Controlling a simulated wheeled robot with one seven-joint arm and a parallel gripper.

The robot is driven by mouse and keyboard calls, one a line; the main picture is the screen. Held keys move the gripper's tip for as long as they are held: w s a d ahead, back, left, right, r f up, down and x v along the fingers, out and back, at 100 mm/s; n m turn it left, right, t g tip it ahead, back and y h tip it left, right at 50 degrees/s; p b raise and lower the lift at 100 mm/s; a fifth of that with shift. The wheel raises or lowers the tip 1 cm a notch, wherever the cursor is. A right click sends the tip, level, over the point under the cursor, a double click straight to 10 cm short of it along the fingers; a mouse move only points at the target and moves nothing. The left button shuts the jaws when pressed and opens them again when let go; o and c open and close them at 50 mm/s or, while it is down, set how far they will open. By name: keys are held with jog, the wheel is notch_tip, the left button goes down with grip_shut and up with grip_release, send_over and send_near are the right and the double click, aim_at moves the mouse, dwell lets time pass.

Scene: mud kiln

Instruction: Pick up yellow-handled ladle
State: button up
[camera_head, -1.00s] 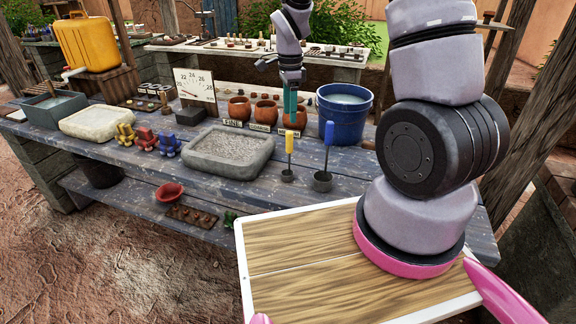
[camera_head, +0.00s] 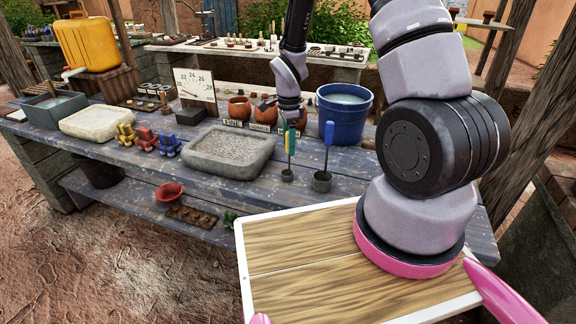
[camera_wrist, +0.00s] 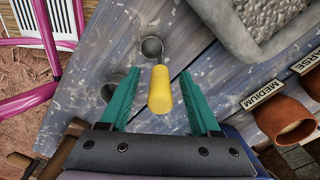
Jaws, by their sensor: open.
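The yellow-handled ladle stands upright on the bench with its grey cup (camera_head: 287,176) down. In the head view its handle is mostly hidden by my gripper (camera_head: 290,135). In the wrist view the yellow handle (camera_wrist: 160,92) lies between the two teal fingers of my gripper (camera_wrist: 160,74), with visible space on both sides. The fingers are open and hold nothing. The ladle's cup (camera_wrist: 152,47) shows beyond the fingertips.
A blue-handled ladle (camera_head: 327,150) stands close on the right; its cup (camera_wrist: 110,90) is beside the left finger in the wrist view. A blue bucket (camera_head: 345,115), labelled clay pots (camera_head: 239,109) and a stone tray (camera_head: 229,154) are near. The bench front edge is close.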

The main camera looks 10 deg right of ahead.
grip_shut()
dwell(1.4)
